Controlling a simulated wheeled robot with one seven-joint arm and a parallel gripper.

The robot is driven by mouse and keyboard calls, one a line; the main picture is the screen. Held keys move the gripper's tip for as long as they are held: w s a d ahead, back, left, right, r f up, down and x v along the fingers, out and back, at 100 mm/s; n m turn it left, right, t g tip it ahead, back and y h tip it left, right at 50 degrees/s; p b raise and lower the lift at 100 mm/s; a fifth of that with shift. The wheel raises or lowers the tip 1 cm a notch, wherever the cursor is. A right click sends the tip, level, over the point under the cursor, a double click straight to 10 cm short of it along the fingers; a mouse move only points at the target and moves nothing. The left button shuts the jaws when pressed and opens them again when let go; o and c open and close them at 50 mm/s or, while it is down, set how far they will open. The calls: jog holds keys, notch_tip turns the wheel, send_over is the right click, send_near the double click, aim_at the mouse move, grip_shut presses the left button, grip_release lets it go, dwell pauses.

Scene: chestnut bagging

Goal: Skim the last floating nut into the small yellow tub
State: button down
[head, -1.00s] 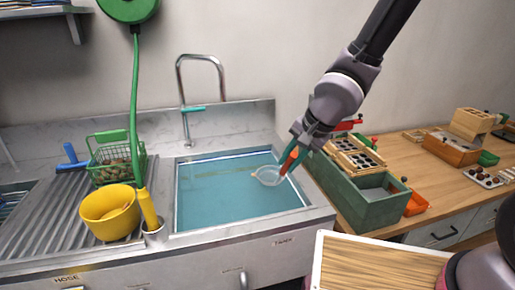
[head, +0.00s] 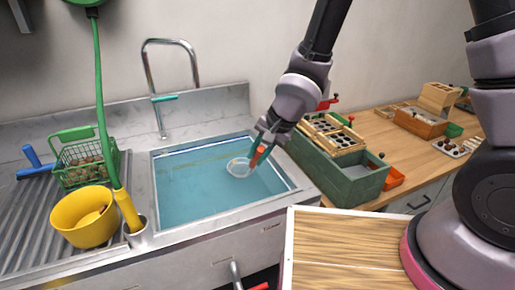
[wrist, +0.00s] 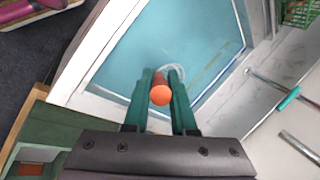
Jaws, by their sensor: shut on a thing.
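My gripper (head: 263,147) is shut on the orange handle of a skimmer (head: 239,168) over the right part of the water-filled sink (head: 190,200). The orange handle end (wrist: 160,90) shows between the green fingers in the wrist view. The skimmer's pale round bowl is at the water; I cannot tell how deep it is, or whether it holds a nut. No floating nut can be made out in either view.
A green basket (head: 66,170) with brown nuts stands behind the tub. The faucet (head: 150,75) rises behind the sink. A green box (head: 350,190) stands to its right.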

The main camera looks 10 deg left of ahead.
jog(key=shift+f, duration=3.9)
jog(key=shift+w+a, duration=0.75)
jog(key=shift+w, duration=0.5)
jog(key=shift+w+a, duration=0.75)
jog(key=shift+w, duration=0.45)
jog(key=shift+w+a, duration=0.75)
jog(key=shift+w, duration=0.5)
notch_tip(320, 180, up, 13)
jog(key=shift+f, duration=0.2)
jog(key=shift+r, duration=0.1)
